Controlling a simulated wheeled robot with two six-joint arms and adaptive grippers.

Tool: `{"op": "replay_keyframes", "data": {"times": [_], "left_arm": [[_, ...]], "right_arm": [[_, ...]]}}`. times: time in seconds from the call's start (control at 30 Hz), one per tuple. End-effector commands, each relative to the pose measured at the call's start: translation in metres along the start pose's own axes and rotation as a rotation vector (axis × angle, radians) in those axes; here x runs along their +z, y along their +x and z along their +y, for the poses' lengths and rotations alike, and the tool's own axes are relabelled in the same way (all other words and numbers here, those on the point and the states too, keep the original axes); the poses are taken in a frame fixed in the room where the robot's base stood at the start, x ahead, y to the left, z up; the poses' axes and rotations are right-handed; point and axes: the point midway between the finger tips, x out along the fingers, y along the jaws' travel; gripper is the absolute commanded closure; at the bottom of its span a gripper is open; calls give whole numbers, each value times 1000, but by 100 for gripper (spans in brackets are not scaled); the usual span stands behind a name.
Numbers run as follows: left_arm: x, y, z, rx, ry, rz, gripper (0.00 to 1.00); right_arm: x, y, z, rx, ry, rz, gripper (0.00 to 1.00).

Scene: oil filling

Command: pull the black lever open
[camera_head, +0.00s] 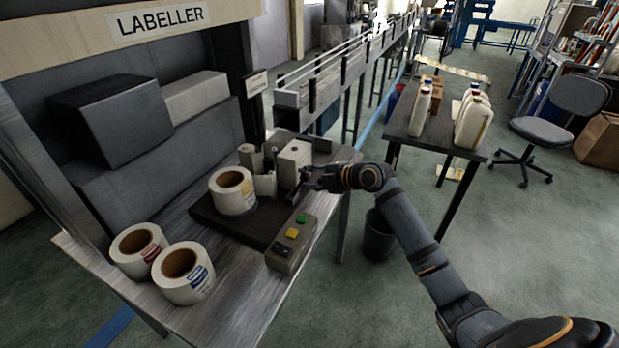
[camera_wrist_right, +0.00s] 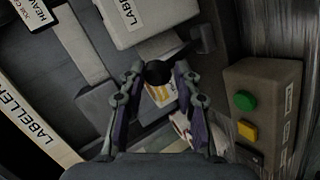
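The labelling machine (camera_head: 293,158) stands on the bench under the LABELLER sign. Its black lever (camera_wrist_right: 160,72) shows in the right wrist view, a dark knob with an arm running up and right towards the machine's body. My right gripper (camera_wrist_right: 160,68) has its two fingers apart, one on each side of the knob, with the tips close to it; firm contact cannot be made out. In the head view my right gripper (camera_head: 312,182) is at the machine's right side and hides most of the lever. My left gripper is not in view.
A control box (camera_head: 292,243) with green and yellow buttons sits in front of the machine. A label roll (camera_head: 232,192) is beside it, and two more rolls lie on the bench. A table (camera_head: 432,140) with bottles stands to the right.

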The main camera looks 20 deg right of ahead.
Motion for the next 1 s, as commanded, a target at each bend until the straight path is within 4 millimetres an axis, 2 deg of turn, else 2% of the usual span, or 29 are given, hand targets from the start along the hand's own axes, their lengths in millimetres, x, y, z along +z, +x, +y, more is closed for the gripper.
{"op": "replay_keyframes", "data": {"times": [0.03, 0.17, 0.5, 0.57, 0.8, 1.0], "left_arm": [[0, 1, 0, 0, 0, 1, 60], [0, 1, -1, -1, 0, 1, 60], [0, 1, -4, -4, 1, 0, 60], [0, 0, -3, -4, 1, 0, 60], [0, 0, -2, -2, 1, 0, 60], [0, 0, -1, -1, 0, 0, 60]], "right_arm": [[3, 2, -10, -19, 9, -2, 64], [2, 2, -8, -16, 7, -2, 46], [2, -2, -4, -9, 2, -3, 45], [3, -8, -4, -9, 1, -4, 45], [3, -49, -6, -15, -3, -5, 45], [3, -68, -5, -12, 2, -4, 45]]}}
